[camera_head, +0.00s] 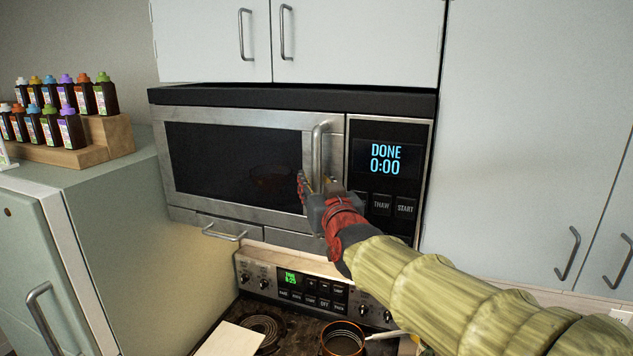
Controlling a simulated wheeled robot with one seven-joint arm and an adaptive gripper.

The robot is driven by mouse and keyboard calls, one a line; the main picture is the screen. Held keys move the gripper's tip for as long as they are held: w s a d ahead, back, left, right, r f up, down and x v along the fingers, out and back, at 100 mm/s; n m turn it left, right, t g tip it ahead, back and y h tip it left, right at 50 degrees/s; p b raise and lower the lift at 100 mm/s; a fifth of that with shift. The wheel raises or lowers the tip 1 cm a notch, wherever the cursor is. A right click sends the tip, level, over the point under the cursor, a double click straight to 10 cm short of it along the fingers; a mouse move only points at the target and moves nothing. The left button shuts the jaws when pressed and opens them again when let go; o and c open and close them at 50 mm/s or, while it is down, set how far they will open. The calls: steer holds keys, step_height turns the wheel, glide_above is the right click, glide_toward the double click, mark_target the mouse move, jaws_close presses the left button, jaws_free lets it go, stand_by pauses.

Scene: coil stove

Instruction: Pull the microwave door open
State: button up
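The microwave (240,209) is stainless steel with a dark window and hangs above the stove. Its door (240,118) looks shut, flush with the front. A vertical bar handle (318,145) stands at the door's right edge. My gripper (316,185), red and dark grey, is at the lower end of this handle. Its fingers look spread apart, one on the left of the handle and one on the right. The handle's lower end is partly hidden by the gripper, and I cannot tell whether the fingers touch it.
The microwave display (385,158) reads "DONE 0:00". White cabinets are above (350,40) and to the right (520,150). The stove (310,285) below holds a pot (343,340) and a flat board (228,340). Bottles (70,128) stand on a wooden rack at left.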

steer(key=c, duration=0.3)
jaws_close()
stand_by(0.7)
